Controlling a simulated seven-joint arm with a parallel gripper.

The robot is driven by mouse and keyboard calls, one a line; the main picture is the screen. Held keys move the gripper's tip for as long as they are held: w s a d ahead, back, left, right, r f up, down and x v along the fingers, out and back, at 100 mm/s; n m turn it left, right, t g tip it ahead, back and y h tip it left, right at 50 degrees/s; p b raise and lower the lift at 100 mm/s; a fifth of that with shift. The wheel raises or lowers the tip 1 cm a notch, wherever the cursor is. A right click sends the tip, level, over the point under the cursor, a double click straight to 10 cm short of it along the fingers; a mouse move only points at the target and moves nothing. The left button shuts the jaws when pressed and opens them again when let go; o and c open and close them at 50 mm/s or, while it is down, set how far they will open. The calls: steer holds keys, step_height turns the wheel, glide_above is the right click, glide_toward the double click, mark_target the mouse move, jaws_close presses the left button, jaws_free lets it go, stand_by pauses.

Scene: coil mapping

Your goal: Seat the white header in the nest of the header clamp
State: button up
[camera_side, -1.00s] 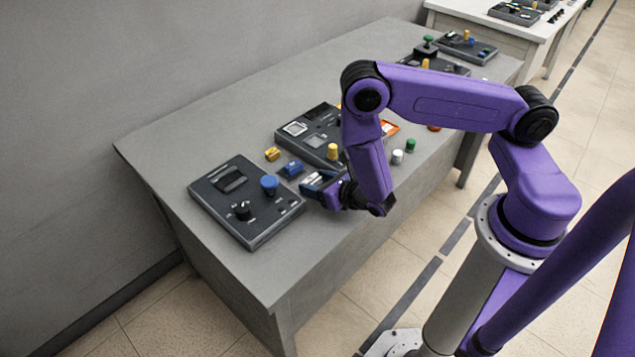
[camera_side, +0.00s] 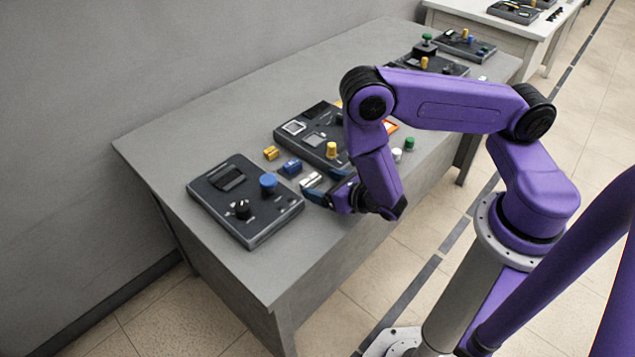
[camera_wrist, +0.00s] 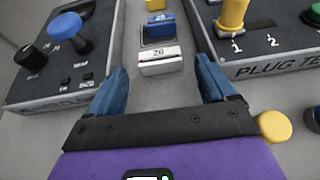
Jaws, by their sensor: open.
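The white header (camera_side: 311,180) lies on the grey table, in front of the blue header. In the wrist view, the white header (camera_wrist: 160,62) shows its marked top between and slightly ahead of my fingertips. My gripper (camera_side: 329,186) is open, with its blue fingers apart and nothing held. It also shows in the wrist view (camera_wrist: 162,68), with clear gaps on both sides of the header. The dark board on the left (camera_side: 224,207), with a blue knob (camera_side: 268,181), a black knob and a slotted dark block (camera_side: 229,179), seems to be the header clamp.
A blue header (camera_side: 291,167) and a yellow header (camera_side: 271,153) lie in line behind the white one. The plug board (camera_side: 297,130), with a yellow peg (camera_side: 332,150), stands to the right. White and green pegs (camera_side: 409,144) stand near the table's front edge.

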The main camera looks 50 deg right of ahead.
steer(key=v, duration=0.4)
steer(key=shift+s+r, duration=0.1)
steer(key=shift+s, duration=0.05)
steer(key=s+d+r+m+g+h, duration=0.25)
steer(key=d+r+m+h, duration=0.2)
steer(key=r+m, duration=0.3)
steer(key=s+d+r+m+g+h, duration=0.1)
steer(key=d+r+m+g+h, duration=0.2)
steer(key=r+m+h, duration=0.35)
steer(key=s+a+r+m+g+y, duration=0.3)
steer(key=s+y, duration=0.3)
steer(key=s, duration=0.2)
steer(key=s+a+r+m+g+y, duration=0.3)
steer(key=s+r+m+g+y, duration=0.1)
steer(key=s, duration=0.4)
steer(key=shift+a+r+m+g+y, duration=0.3)
steer(key=shift+a+m+g+y, duration=0.15)
steer(key=shift+m+y, duration=0.5)
steer(key=shift+s, duration=0.2)
steer(key=c, duration=0.5)
steer(key=shift+c, duration=0.4)
